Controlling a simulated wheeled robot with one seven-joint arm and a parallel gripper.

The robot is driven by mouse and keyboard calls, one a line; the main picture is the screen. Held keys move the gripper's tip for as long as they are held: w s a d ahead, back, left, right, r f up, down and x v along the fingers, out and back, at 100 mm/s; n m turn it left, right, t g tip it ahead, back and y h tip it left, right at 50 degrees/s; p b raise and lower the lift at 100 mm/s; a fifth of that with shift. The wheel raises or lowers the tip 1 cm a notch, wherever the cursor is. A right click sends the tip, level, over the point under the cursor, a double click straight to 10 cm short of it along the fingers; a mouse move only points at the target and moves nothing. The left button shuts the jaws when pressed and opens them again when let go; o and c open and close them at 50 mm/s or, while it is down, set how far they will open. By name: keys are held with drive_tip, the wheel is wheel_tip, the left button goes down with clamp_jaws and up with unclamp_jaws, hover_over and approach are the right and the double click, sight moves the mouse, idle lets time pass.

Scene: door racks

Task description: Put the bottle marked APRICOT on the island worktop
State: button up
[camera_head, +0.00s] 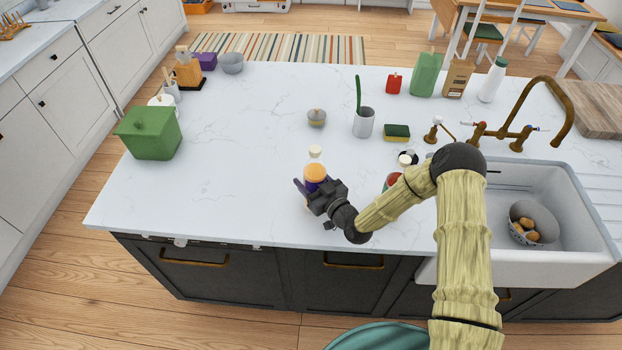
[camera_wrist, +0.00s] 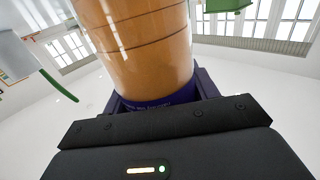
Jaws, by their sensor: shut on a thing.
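A bottle (camera_head: 316,171) with a white cap, orange contents and a dark purple band is over the front middle part of the white island worktop (camera_head: 240,180). My gripper (camera_head: 316,190) is shut on this bottle low down. In the wrist view the orange bottle (camera_wrist: 145,45) fills the space between the fingers, with the purple band at its lower end. The lettering on the band is too small to read. The bottle looks close to upright. I cannot tell whether its base touches the worktop, as my gripper hides it.
A red bottle (camera_head: 391,180) stands just right, partly behind my arm. A white sink (camera_head: 540,190) holding a colander (camera_head: 533,212) lies further right. A small lidded pot (camera_head: 316,117), utensil cup (camera_head: 363,122) and sponge (camera_head: 397,132) stand behind. The worktop's left middle is clear up to a green box (camera_head: 150,135).

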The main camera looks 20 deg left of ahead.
drive_tip(key=o, duration=1.4)
drive_tip(key=shift+f, duration=0.1)
drive_tip(key=shift+b+v, duration=2.65)
drive_tip(key=shift+v, duration=3.4)
